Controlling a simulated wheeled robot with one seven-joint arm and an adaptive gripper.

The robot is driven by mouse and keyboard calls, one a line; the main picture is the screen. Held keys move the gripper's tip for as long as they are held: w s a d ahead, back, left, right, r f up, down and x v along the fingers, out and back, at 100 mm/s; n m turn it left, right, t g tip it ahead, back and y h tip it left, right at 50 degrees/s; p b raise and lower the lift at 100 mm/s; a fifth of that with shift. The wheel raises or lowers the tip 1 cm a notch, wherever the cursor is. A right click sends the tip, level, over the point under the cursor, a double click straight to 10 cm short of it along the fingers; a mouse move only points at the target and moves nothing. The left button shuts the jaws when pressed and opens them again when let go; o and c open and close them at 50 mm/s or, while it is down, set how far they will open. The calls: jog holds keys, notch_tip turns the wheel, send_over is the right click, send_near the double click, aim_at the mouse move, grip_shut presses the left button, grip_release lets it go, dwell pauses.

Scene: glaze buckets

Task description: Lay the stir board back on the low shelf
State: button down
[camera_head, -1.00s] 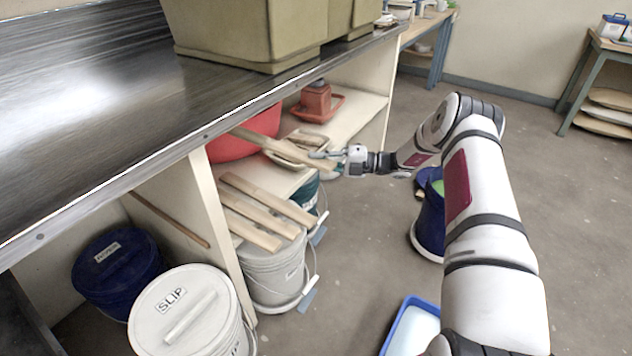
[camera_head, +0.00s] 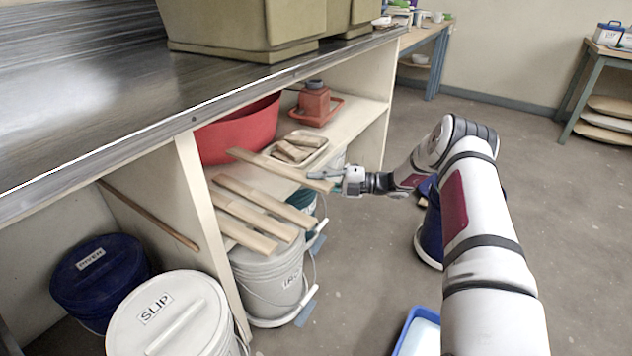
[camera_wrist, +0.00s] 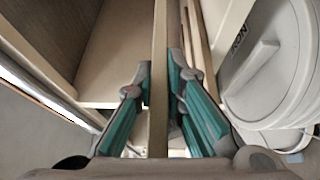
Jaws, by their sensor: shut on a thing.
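My gripper (camera_head: 338,179) is shut on the near end of a long, pale wooden stir board (camera_head: 262,162). In the head view the board reaches from the gripper to the left, in front of the red basin and the tray. In the wrist view the board (camera_wrist: 160,50) runs edge-on between the green-sided fingers. The low shelf (camera_head: 352,122) is the white board under the counter. I cannot tell whether the held board touches it. Three similar boards (camera_head: 250,210) lie side by side nearer the camera, above a white bucket.
On the shelf are a red basin (camera_head: 240,130), a tray of wooden blocks (camera_head: 312,142) and a red jar in a red dish (camera_head: 314,102). A white SLIP bucket (camera_head: 170,318), a blue bucket (camera_head: 100,275) and another white bucket (camera_head: 268,285) stand below. The counter (camera_head: 90,100) overhangs the shelf.

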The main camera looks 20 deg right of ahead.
notch_tip(320, 180, down, 6)
jog(key=b, duration=0.4)
jog(key=shift+f, duration=0.55)
dwell(0.4)
jog(key=c, duration=1.6)
grip_release()
jog(key=shift+o, duration=0.2)
jog(key=shift+s, duration=0.1)
